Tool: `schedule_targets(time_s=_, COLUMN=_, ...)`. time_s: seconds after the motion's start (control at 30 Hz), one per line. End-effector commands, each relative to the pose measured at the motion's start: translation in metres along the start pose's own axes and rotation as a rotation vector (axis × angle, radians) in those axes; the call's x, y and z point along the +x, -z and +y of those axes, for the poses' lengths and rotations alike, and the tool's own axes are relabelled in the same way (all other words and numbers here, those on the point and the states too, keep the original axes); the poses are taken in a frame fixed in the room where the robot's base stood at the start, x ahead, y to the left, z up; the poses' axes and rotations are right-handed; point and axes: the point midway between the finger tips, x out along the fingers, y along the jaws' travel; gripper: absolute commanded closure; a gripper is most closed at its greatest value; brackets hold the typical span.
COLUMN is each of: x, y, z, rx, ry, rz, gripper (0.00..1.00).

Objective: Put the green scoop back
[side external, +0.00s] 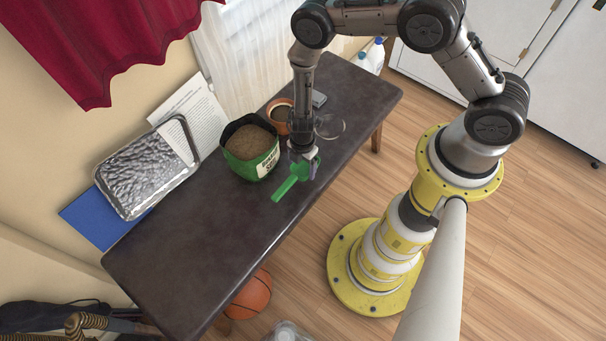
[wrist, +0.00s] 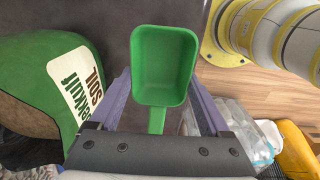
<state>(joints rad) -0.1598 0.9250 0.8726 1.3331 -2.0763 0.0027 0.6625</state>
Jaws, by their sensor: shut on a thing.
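The green scoop (side external: 291,180) is in my gripper (side external: 302,168) in the side view, above the dark table beside the soil bag. In the wrist view the scoop (wrist: 164,66) has its open, empty bowl facing the camera, and its handle runs down between the two purple fingers of my gripper (wrist: 158,110). The gripper is shut on the handle; the exact grip point is partly hidden by the gripper body. The green soil bag (side external: 252,165), open and filled with brown soil, stands just left of the gripper. Its printed label shows on the bag in the wrist view (wrist: 60,75).
The dark table (side external: 195,245) has free room at its near left. A terracotta-coloured pot (side external: 278,128) and a clear round item (side external: 330,127) stand behind the bag. A foil tray (side external: 148,172) leans against the wall. A basketball (side external: 250,296) lies under the table.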

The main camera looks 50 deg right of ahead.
Motion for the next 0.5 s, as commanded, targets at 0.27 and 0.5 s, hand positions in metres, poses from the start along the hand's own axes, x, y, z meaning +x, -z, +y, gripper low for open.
schedule_targets(time_s=0.27, x=0.03, y=0.0, z=-0.001, rx=0.001, ry=0.001, rz=0.0, gripper=0.86)
schedule_targets(time_s=0.5, x=0.048, y=0.0, z=0.0, rx=0.003, ry=-0.001, rz=0.001, gripper=0.86)
